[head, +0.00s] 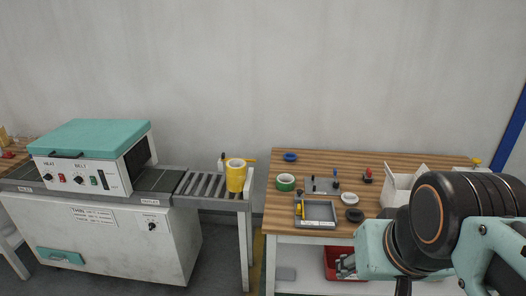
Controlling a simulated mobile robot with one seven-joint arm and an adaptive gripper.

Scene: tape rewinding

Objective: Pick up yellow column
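A yellow column-like roll (236,176) with a pale ring-shaped top stands upright at the right end of the roller conveyor (205,186). A small yellow piece (300,209) also shows upright at the left side of a grey tray (318,216) on the wooden table. My teal and black arm fills the lower right corner, in front of the table's right part. My gripper's fingers cannot be made out, so whether it holds anything is not shown. Nothing visible of my arm touches the yellow roll.
The wooden table (330,161) holds a green tape roll (285,183), a blue roll (290,157), several small pegs, dark discs and a white open box (402,182). A teal-lidded heating machine (92,155) stands over the conveyor at left. A red bin (333,268) is under the table.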

